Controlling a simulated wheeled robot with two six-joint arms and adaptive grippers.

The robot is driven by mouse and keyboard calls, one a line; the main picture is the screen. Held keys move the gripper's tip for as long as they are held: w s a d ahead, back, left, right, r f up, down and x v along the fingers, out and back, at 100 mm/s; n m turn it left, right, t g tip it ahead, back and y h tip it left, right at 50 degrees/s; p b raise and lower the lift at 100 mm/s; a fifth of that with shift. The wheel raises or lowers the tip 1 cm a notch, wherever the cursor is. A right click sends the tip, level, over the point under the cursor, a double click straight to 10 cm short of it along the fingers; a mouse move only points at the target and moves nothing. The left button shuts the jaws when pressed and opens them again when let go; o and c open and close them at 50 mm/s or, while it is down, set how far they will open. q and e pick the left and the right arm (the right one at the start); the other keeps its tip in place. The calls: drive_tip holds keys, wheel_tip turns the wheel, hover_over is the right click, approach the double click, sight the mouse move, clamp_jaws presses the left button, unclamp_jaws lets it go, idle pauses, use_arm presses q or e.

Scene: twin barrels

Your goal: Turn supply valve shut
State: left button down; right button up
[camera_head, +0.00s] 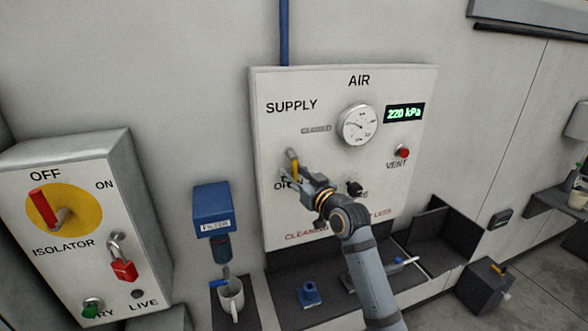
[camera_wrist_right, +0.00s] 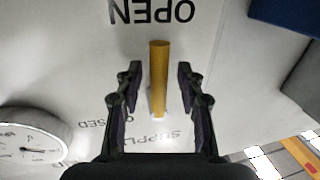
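The yellow supply valve handle (camera_head: 292,160) is on the white AIR panel (camera_head: 380,90), below the SUPPLY label. In the head view it stands nearly upright above the partly covered OPEN label. My right gripper (camera_head: 287,178) is at the handle and covers part of it. In the right wrist view the handle (camera_wrist_right: 159,78) lies between the two spread fingers of my right gripper (camera_wrist_right: 158,85), with a gap on each side. It points toward the word OPEN; the word CLOSED is partly hidden at the left. My left gripper is not in view.
The gauge (camera_head: 358,125), the display reading 220 kPa (camera_head: 404,113) and the red VENT button (camera_head: 402,151) are on the panel. The isolator box (camera_head: 75,215) with a red padlock (camera_head: 124,270) is at left.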

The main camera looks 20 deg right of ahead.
drive_tip(key=shift+w, duration=0.1)
drive_tip(key=shift+d, duration=0.1)
clamp_jaws()
drive_tip(key=shift+w+f, duration=0.1)
drive_tip(key=shift+w, duration=0.05)
